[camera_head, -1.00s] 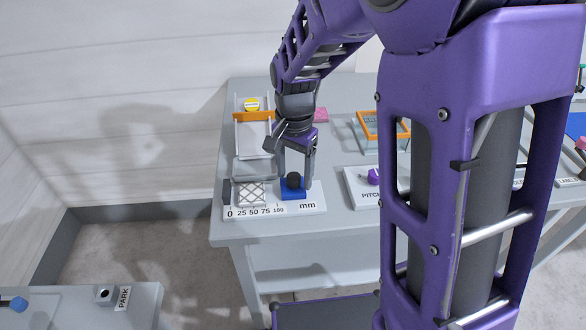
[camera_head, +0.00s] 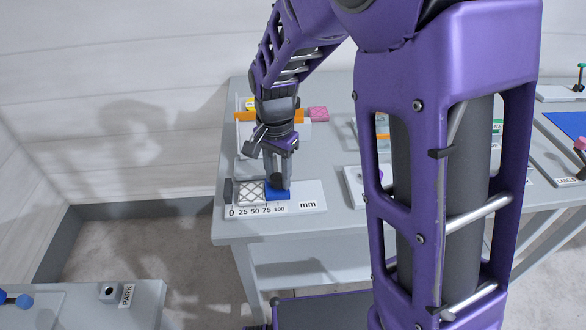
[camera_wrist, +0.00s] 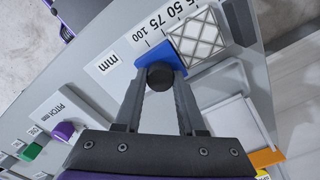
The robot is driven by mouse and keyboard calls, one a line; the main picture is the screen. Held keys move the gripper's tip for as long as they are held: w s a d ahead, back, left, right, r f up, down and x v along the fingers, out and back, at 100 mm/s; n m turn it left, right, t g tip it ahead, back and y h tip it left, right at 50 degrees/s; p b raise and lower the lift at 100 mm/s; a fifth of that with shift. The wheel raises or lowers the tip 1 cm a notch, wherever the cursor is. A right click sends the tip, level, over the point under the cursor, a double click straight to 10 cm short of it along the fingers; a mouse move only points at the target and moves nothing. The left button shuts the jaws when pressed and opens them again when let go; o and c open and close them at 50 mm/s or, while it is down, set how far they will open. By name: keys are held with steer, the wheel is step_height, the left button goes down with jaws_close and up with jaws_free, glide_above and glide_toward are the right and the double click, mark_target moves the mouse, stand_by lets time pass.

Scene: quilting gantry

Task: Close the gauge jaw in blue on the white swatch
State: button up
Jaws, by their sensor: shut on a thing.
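The gauge's blue jaw (camera_head: 278,194) sits on the white scale plate (camera_head: 309,189), its edge up against the white swatch (camera_head: 251,192) or very near it. The wrist view shows the blue jaw (camera_wrist: 158,59) beside the quilted swatch (camera_wrist: 198,38), with no clear gap between them. The swatch lies between the blue jaw and the dark fixed block (camera_head: 228,190) at the zero end. My gripper (camera_head: 280,178) is shut on the blue jaw's dark round knob (camera_wrist: 160,76), one finger on each side. The fingers partly hide the knob in the head view.
A pink patterned block (camera_head: 319,114) and an orange bar (camera_head: 244,116) stand farther back on the grey table. A plate with a purple knob (camera_wrist: 64,131) labelled PITCH lies beside the gauge. The plate is bare around the mm label.

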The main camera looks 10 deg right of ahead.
steer(key=shift+a, duration=0.85)
steer(key=o, duration=1)
steer(key=shift+r, duration=0.15)
step_height(320, 180, up, 17)
steer(key=p, duration=0.3)
steer(key=shift+r, duration=0.1)
